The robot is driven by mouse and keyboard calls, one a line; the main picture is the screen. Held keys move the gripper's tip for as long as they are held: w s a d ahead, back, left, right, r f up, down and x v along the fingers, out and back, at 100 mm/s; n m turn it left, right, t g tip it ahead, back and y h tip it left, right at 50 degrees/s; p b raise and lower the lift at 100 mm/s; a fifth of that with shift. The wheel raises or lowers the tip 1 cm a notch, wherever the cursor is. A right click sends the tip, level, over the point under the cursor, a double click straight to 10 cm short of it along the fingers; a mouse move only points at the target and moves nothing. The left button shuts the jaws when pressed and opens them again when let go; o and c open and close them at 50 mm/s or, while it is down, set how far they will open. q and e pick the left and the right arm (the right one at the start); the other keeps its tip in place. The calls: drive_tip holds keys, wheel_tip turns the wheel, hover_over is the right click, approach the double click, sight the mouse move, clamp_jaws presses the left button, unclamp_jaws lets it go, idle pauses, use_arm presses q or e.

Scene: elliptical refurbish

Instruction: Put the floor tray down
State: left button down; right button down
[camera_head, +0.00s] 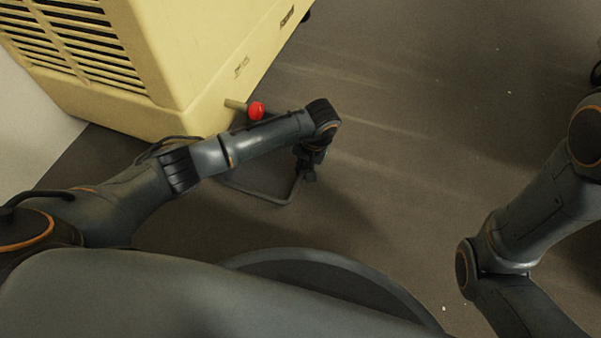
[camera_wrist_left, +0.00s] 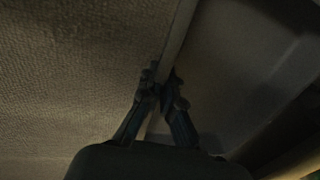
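The floor tray (camera_head: 284,203) is a dark, shallow tray beside the base of the yellow machine in the head view. My left forearm hides much of it. My left gripper (camera_head: 308,174) points down at the tray's right corner. In the left wrist view, the two fingers of the gripper (camera_wrist_left: 162,84) close on either side of the tray's rim (camera_wrist_left: 182,32), and the tray's inside (camera_wrist_left: 235,65) spreads to the right. I cannot tell whether the tray touches the floor. My right arm shows at the right of the head view, but its gripper is out of frame.
The yellow machine (camera_head: 190,60) with vent slats stands at upper left. A short spout with a red knob (camera_head: 256,111) sticks out low on its side, above the tray. Open dark floor (camera_head: 420,130) lies to the right. My round base shows at the bottom.

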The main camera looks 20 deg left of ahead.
use_arm(q)
drive_tip(key=shift+r, duration=0.15)
drive_tip(key=c, duration=2)
unclamp_jaws()
drive_tip(key=shift+f, duration=0.2)
drive_tip(key=o, duration=0.5)
drive_tip(key=shift+r, duration=0.1)
drive_tip(key=r+p, duration=0.2)
drive_tip(key=r, duration=0.2)
drive_tip(key=d+r+p, duration=0.1)
drive_tip(key=r+p, duration=0.2)
drive_tip(key=r, duration=0.1)
drive_tip(key=d+r+p, duration=0.1)
drive_tip(key=r+p, duration=0.2)
drive_tip(key=r, duration=0.1)
drive_tip(key=shift+d, duration=0.1)
